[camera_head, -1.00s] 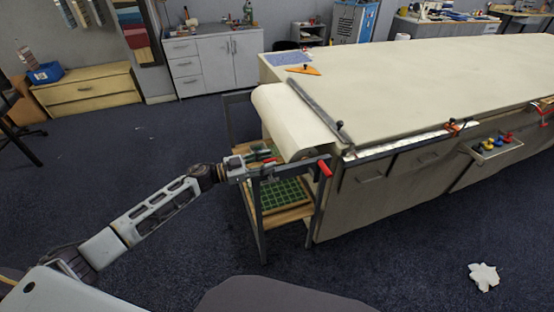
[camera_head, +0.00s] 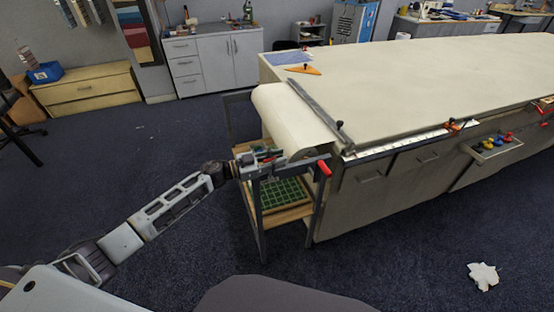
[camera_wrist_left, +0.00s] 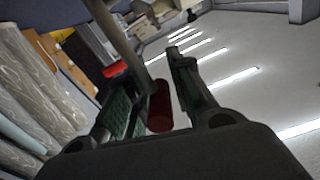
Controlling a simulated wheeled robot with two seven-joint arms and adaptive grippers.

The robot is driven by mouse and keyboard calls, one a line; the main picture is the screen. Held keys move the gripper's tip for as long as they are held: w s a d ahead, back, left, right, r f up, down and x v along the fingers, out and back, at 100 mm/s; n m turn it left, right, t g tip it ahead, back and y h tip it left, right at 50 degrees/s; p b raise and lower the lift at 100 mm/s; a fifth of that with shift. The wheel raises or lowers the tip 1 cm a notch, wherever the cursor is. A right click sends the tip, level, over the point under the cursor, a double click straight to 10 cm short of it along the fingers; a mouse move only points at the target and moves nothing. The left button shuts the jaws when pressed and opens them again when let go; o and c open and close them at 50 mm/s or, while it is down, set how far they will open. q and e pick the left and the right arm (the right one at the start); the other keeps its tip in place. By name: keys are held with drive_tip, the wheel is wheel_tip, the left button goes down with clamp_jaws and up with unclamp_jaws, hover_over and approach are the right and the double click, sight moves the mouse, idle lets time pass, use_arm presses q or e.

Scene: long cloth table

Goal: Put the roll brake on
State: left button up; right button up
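The cream cloth roll (camera_head: 283,118) hangs at the near left end of the long table (camera_head: 420,85). My left gripper (camera_head: 272,158) is at the lower left end of the roll, in front of its frame. In the left wrist view my left gripper (camera_wrist_left: 155,85) has its fingers apart. A dark red grip (camera_wrist_left: 160,106), on what looks like a grey lever, lies between them, close to the left finger; contact is unclear. I take it for the roll brake's handle. Another red handle (camera_head: 325,168) sticks out at the frame's right corner. My right gripper is not in view.
A metal stand with a wooden shelf (camera_head: 290,213) and green mat is below the roll. A long grey bar (camera_head: 315,103) lies across the table's end. A white scrap (camera_head: 483,277) is on the floor. Open floor lies at left.

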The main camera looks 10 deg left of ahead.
use_arm(q)
clamp_jaws()
drive_tip(key=shift+s+f, duration=0.1)
drive_tip(key=shift+s, duration=0.05)
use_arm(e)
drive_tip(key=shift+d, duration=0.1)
use_arm(q)
drive_tip(key=s+d+f+m+b, duration=0.3)
drive_tip(key=s+d+f+m, duration=0.2)
drive_tip(key=m, duration=0.7)
drive_tip(key=shift+s+f+m+b, duration=0.35)
drive_tip(key=shift+s+f, duration=0.3)
drive_tip(key=shift+s, duration=0.45)
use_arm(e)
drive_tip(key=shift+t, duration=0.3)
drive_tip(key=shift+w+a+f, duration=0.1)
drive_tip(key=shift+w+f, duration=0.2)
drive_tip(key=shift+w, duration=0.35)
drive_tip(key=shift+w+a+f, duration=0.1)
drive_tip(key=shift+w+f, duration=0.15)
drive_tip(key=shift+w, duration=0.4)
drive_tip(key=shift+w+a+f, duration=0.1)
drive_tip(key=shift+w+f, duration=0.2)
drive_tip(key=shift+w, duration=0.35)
use_arm(q)
drive_tip(key=shift+f, duration=0.1)
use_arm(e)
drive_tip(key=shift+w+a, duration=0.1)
